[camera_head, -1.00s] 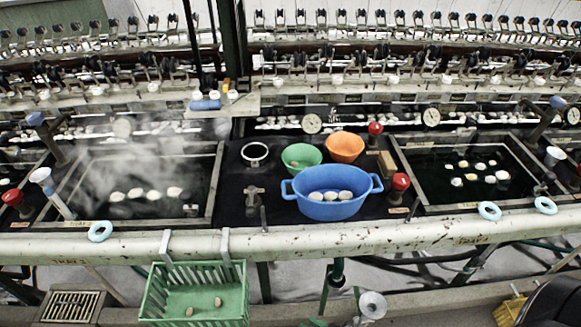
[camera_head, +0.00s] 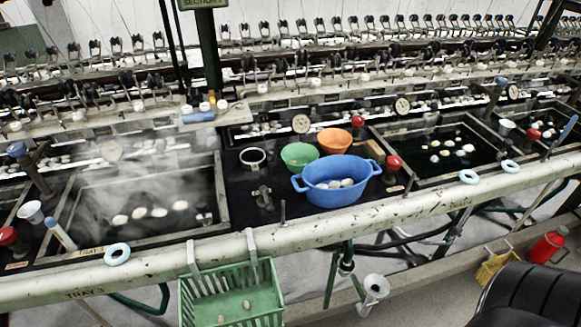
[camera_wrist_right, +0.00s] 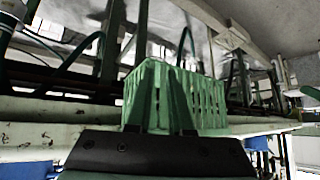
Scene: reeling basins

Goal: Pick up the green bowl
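The green bowl (camera_head: 299,156) stands upright on the dark worktop between the two basins in the head view. The blue two-handled basin (camera_head: 338,182) stands in front of it to the right and hides part of its lower side. The orange bowl (camera_head: 334,141) is close behind to the right. The bowl's inside looks empty. Neither gripper shows in the head view. In the right wrist view, my right gripper (camera_wrist_right: 165,72) points at a green slatted basket, low below the worktop and away from the bowl. Its fingers blend with the basket, so their opening is unclear.
The green basket (camera_head: 234,297) hangs from the pale front rail (camera_head: 400,211) and holds cocoons. A black ring-shaped pot (camera_head: 253,158) is left of the bowl. A red knob (camera_head: 393,163) stands right of the blue basin. A black seat-like shape (camera_head: 525,297) fills the lower right corner.

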